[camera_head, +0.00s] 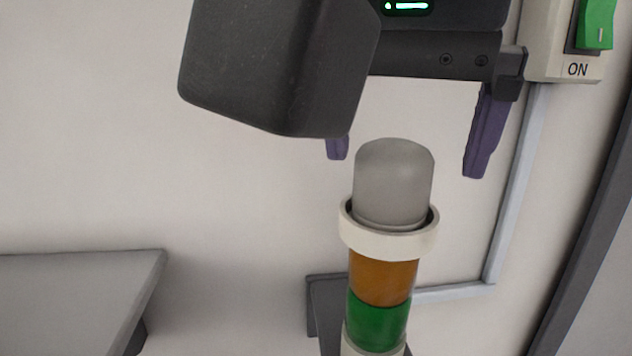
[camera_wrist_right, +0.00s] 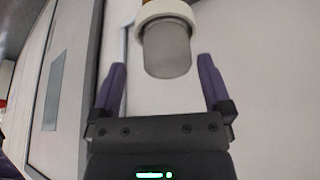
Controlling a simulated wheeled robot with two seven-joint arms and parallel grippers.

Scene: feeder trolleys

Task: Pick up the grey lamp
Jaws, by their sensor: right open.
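The grey lamp (camera_head: 393,183) is a domed cap seated in a cream ring (camera_head: 388,240) at the top of a signal tower. Orange (camera_head: 382,278) and green (camera_head: 377,320) sections lie below the ring. My right gripper (camera_head: 406,160) is open, with its purple fingers apart and nothing between them. In the head view the fingertips appear above and to either side of the lamp. In the right wrist view the lamp (camera_wrist_right: 167,50) is centred ahead of the two fingers, its domed end pointing towards the gripper (camera_wrist_right: 162,62). My left gripper is not in view.
A switch box (camera_head: 560,50) with a green switch (camera_head: 595,24) marked ON is on the wall at upper right. A grey conduit (camera_head: 516,190) runs down from it. A grey shelf (camera_head: 70,290) juts out at lower left. The wall between is bare.

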